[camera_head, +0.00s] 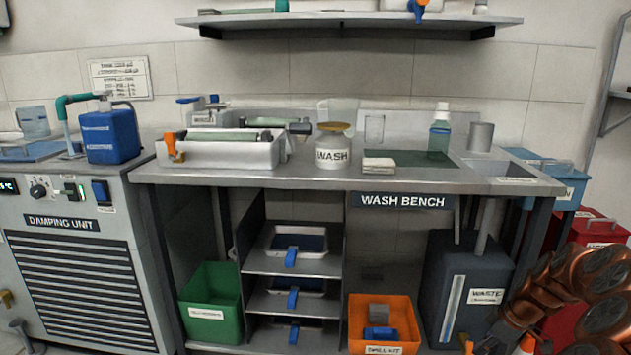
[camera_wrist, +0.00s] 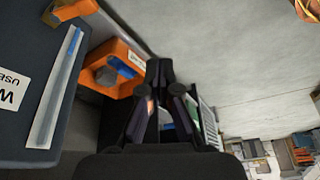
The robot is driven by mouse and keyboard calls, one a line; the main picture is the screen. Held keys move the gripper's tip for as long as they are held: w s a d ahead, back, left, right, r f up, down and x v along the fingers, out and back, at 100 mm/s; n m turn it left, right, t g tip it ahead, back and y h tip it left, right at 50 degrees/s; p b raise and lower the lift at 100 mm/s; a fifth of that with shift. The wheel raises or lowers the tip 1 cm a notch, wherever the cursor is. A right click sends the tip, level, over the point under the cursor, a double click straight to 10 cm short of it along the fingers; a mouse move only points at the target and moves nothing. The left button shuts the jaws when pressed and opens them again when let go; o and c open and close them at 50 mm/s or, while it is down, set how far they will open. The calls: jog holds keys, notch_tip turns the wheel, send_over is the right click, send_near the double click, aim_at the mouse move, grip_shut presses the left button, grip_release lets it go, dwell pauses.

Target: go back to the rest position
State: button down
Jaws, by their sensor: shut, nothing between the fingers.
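My gripper (camera_wrist: 159,72) shows in the wrist view with its dark fingers together at the tips and nothing between them. It hangs over pale floor, in front of the bench's lower part. To its left are the dark waste container (camera_wrist: 45,75) and the orange bin (camera_wrist: 112,70), apart from the fingers. In the head view my copper-coloured arm reaches in at the lower right, in front of the red container. My gripper's fingertips cannot be made out clearly there.
The wash bench (camera_head: 330,180) carries a wash jar (camera_head: 333,152), a white tray (camera_head: 215,152) and a bottle (camera_head: 439,132). Below are a green bin (camera_head: 212,303), shelved trays and the orange bin (camera_head: 383,325). The waste container (camera_head: 465,285) and red container (camera_head: 590,240) stand right. The damping unit (camera_head: 80,260) stands left.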

jog(key=s+a+r+m+g+p, duration=0.1)
jog(key=s+a+r+p, duration=0.3)
jog(key=a+r+p, duration=0.65)
jog(key=s+a+r+m+g+p, duration=0.1)
jog(key=s+a+r+p, duration=0.4)
jog(key=a+r, duration=1)
jog(key=s+a+r+m+g+h+p, duration=0.1)
jog(key=s+r+m+p, duration=0.7)
jog(key=s+r+p, duration=1.3)
jog(key=s+r+g+h, duration=0.1)
jog(key=s+r+h, duration=0.1)
jog(key=s+r, duration=0.2)
jog(key=shift+a+r+p, duration=0.2)
jog(key=shift+r+p, duration=0.15)
